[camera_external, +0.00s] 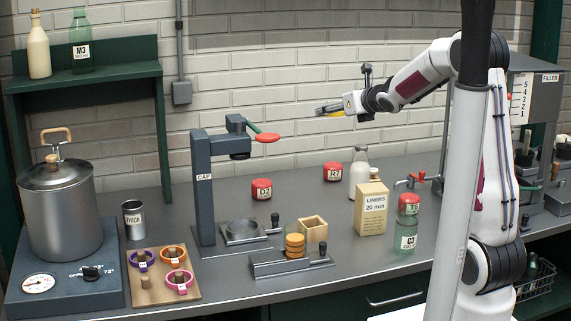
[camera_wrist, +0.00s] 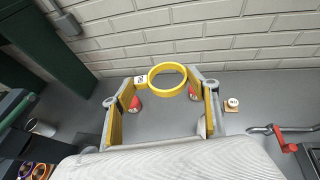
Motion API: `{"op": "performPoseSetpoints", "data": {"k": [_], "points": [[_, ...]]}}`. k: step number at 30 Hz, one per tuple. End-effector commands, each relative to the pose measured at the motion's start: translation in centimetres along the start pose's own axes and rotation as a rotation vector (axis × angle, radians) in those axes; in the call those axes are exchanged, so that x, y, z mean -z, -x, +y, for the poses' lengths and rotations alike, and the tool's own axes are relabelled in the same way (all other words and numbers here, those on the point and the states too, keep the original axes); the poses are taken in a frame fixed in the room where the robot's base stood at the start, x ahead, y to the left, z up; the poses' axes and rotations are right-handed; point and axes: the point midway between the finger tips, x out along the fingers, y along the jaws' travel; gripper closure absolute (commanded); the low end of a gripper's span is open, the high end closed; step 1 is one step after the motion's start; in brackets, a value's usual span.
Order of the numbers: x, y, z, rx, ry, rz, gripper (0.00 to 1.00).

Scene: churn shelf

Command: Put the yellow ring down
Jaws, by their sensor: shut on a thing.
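The yellow ring (camera_wrist: 168,66) is in my gripper (camera_wrist: 168,84), upright between the fingertips in the wrist view, with a white tag at its left. In the outside view my gripper (camera_external: 328,109) is high above the counter, in front of the brick wall, and only a bit of yellow shows there. The wooden peg board (camera_external: 150,295) lies at the counter's front left. It carries a purple ring (camera_external: 151,261), an orange ring (camera_external: 164,257) and a pink ring (camera_external: 171,283) around pegs. The front left peg (camera_external: 145,282) is bare.
The capping press (camera_external: 200,190) rises mid-counter. Red-lidded jars (camera_external: 261,189), a liner box (camera_external: 371,208) and bottles (camera_external: 359,174) stand around it. Some counter between them is free.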

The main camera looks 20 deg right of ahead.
Motion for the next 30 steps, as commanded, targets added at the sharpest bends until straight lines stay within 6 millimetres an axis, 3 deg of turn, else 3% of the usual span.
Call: {"op": "performPoseSetpoints", "data": {"k": [13,19,30], "points": [[4.5,0.9,-6.3,0.121,-0.052,0.003,0.49],[8.8,1.6,-9.4,0.173,-0.072,0.006,0.49],[15.4,2.5,-11.4,0.183,-0.076,0.004,0.49]]}}
